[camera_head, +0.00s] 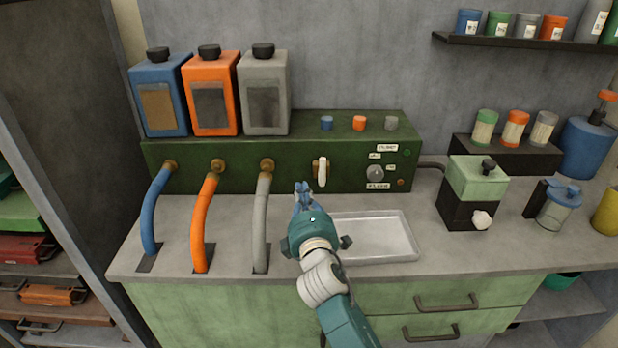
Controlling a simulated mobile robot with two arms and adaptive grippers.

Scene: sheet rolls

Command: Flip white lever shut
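The white lever (322,172) is on the front face of the dark green machine (222,178). It stands upright, right of the grey hose. My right gripper (303,190) is just below and left of the lever, with a small visible gap to it. Its blue fingers point up toward the machine. They look close together, but their opening is too small to make out. My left gripper is out of the picture.
Blue, orange and grey hoses (262,222) run from the machine into the counter. A white tray (405,236) lies right of my arm. Three canisters (264,92) stand on the machine. A green and black box (476,180) stands to the right.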

